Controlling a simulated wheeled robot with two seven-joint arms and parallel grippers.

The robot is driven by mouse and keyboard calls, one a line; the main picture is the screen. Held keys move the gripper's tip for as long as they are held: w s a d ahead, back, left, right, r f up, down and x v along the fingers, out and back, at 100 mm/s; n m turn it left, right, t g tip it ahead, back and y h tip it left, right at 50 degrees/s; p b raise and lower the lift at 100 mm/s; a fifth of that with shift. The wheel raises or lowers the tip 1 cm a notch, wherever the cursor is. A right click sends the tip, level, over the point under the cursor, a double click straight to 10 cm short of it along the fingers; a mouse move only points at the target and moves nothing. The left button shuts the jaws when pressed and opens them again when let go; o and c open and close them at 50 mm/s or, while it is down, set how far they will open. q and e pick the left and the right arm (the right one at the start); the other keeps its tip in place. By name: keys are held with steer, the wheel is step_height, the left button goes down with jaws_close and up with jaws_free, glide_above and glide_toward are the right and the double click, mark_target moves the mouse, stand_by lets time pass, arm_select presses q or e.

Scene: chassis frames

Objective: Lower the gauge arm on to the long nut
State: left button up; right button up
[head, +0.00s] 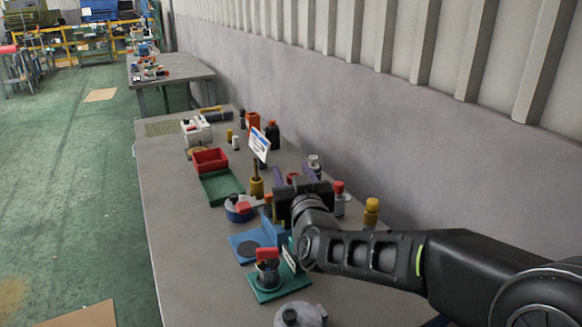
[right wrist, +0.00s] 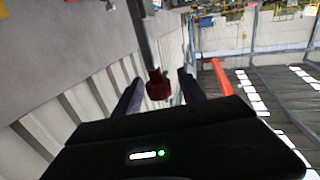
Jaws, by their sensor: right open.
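My right gripper (head: 294,170) reaches over the table from the right, and its two purple fingers point away from the head camera. In the right wrist view the gripper (right wrist: 158,88) is open. A dark red knob (right wrist: 157,86) on a grey bar (right wrist: 143,35) shows between its fingers, with gaps on both sides; it looks like the end of the gauge arm. In the head view a bit of red (head: 292,178) shows between the fingers, and the gripper body hides what lies below. I cannot tell which part is the long nut. My left gripper is not in view.
Close by stand a green base with a red-topped part (head: 267,257), a blue block (head: 250,243), a blue round part (head: 238,211), a yellow post (head: 256,186) and a yellow-topped peg (head: 371,213). A red bin (head: 210,160) lies farther back. The table's left strip is clear.

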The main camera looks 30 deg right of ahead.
steer(key=shift+x, duration=0.8)
steer(key=shift+c, duration=0.5)
jaws_close()
stand_by(0.4)
